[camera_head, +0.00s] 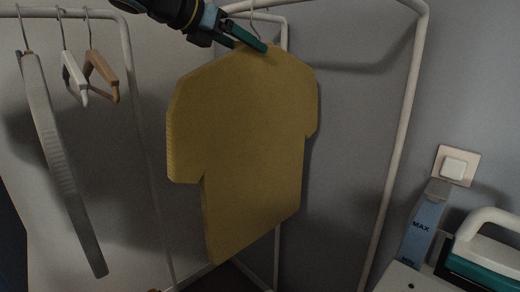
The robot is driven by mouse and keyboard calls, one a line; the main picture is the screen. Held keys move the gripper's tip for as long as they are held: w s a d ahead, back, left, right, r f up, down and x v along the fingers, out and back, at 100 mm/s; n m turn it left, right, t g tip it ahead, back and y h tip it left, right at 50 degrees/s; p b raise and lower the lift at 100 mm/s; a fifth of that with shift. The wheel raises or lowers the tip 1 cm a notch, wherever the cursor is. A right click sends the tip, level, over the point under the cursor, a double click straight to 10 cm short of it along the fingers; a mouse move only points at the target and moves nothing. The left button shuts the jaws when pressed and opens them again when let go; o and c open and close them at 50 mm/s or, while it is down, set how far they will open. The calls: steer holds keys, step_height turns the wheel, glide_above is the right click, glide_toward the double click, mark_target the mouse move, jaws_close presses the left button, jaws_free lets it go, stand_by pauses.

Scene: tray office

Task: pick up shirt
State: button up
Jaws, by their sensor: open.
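A mustard-yellow shirt (248,140) hangs from a wire hanger hook (254,22) in the middle of the head view, its flat front facing me. My gripper (256,42) reaches in from the top left and is open at the shirt's collar. One teal finger lies in front of the collar's top edge. The other finger is largely hidden, so I cannot tell whether the jaws straddle the cloth or the hanger.
A white rack (408,85) frames the shirt. At left, a grey garment (62,160), a white hanger (74,75) and a wooden hanger (101,73) hang from another rail. A steam iron (487,250) stands at bottom right, below a wall switch (455,167).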

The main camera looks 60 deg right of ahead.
steer(key=shift+x, duration=1)
jaws_close()
steer(key=shift+r, duration=0.1)
stand_by(0.6)
